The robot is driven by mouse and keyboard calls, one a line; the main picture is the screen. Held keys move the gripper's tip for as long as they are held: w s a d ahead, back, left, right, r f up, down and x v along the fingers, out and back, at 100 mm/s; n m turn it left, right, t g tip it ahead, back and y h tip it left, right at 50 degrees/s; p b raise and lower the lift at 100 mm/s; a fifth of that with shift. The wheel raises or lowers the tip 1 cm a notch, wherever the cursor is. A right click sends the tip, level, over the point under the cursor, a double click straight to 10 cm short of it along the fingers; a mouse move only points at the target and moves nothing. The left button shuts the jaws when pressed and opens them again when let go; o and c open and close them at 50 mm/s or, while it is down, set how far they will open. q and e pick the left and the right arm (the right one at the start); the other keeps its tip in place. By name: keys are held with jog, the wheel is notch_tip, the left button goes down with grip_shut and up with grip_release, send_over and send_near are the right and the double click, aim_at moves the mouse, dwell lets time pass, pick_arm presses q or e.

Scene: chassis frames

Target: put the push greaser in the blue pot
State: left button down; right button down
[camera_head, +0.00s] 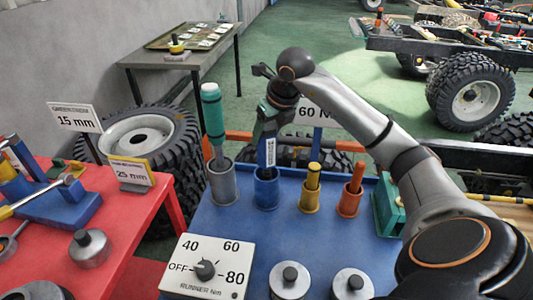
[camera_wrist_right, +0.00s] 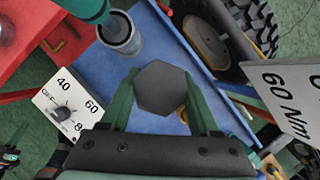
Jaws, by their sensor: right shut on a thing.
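In the right wrist view the greaser's end hides the pot. My left gripper is not in view.
A grey pot (camera_head: 222,187) with a teal-handled tool stands left of the blue pot. A yellow pot (camera_head: 308,202) and an orange pot (camera_head: 348,204), each holding a tool, stand right. A torque dial box (camera_head: 208,266) and two round metal weights are in front on the blue table.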

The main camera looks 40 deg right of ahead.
aim_at(267, 152)
jog(key=shift+f, duration=2.95)
jog(key=shift+f, duration=0.15)
jog(key=shift+c, duration=0.6)
grip_release()
jog(key=v, duration=1.2)
